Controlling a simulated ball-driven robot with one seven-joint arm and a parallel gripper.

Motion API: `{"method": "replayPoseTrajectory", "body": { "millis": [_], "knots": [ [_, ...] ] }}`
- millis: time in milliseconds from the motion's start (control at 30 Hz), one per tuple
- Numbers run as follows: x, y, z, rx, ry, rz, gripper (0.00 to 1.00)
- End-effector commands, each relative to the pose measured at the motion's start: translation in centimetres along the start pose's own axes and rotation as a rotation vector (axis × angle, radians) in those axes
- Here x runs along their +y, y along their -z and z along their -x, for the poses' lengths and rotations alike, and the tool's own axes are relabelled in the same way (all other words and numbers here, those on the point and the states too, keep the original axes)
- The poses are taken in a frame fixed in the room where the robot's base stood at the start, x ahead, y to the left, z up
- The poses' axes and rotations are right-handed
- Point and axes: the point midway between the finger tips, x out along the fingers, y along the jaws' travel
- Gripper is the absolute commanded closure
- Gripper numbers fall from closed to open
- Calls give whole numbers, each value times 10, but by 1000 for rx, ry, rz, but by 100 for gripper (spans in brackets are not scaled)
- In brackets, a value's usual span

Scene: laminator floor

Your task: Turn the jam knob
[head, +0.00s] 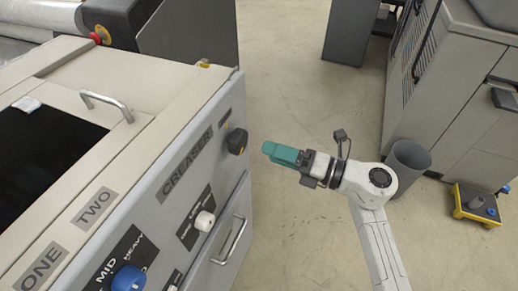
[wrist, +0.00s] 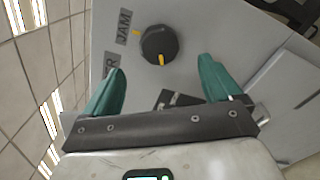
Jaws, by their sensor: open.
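The jam knob (head: 237,141) is a round black knob on the grey side panel of the machine in the head view. In the wrist view the knob (wrist: 158,44) has a yellow pointer mark at its lower edge, and a JAM label (wrist: 124,27) is beside it. My gripper (head: 268,151) has green fingers and is just right of the knob in the head view, apart from it. In the wrist view my gripper (wrist: 163,70) is open and empty, and the knob lies beyond the gap between its fingertips.
The same panel bears a CREASER label (head: 187,165), a white knob (head: 204,221), a blue knob (head: 128,278) and a bar handle (head: 231,240). A grey bin (head: 409,158) and a yellow trolley (head: 474,204) stand at the right. The floor (head: 290,80) beyond my arm is clear.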

Motion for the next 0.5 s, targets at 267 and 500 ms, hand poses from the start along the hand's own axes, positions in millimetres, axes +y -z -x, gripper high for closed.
{"method": "replayPoseTrajectory", "body": {
  "millis": [267,500],
  "knots": [
    [-1,0,25,-1,0,-1,9],
    [0,0,26,0,0,-1,9]
  ]
}}
